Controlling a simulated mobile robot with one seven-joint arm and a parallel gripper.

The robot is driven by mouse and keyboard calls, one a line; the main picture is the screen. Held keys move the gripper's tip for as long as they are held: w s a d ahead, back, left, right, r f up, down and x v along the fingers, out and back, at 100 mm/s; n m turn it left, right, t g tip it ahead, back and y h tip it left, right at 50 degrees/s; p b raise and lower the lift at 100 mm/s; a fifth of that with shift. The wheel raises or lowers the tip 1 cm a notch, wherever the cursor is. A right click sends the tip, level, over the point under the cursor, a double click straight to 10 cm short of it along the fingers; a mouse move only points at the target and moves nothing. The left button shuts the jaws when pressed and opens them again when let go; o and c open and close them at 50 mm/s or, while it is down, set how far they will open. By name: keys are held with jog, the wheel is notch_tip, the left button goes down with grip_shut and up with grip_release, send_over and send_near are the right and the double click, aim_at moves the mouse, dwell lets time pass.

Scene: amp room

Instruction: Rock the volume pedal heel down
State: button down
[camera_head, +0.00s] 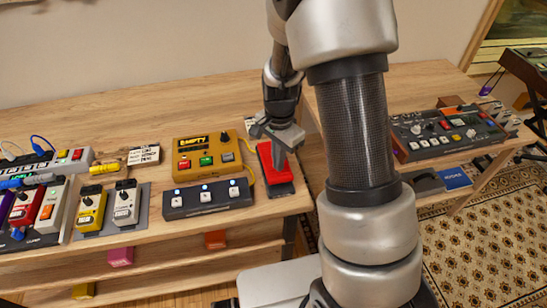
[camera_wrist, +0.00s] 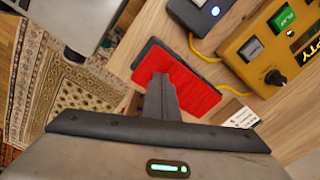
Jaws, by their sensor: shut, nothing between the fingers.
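The volume pedal (camera_head: 277,168) has a red top plate on a dark base and lies on the wooden bench, right of the yellow looper-like box. In the wrist view its red plate (camera_wrist: 190,87) fills the middle. My gripper (camera_head: 277,150) points down over the pedal, and its fingers are closed together. In the wrist view the closed fingertips (camera_wrist: 161,82) overlap the red plate near its left part. I cannot tell whether they touch it. The fingers and hand hide part of the plate.
A yellow box (camera_head: 208,156) with an "EMPTY" display and a dark three-switch box (camera_head: 207,198) stand just left of the pedal, with a yellow cable beside it. More pedals (camera_head: 108,207) sit further left. A dark mixer (camera_head: 447,133) stands on the right. A patterned rug (camera_head: 480,230) covers the floor.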

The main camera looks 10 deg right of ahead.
jog(key=shift+f+b, duration=0.8)
jog(key=shift+f, duration=0.4)
jog(key=shift+r, duration=0.1)
jog(key=shift+r+p, duration=2.75)
jog(key=shift+r, duration=0.75)
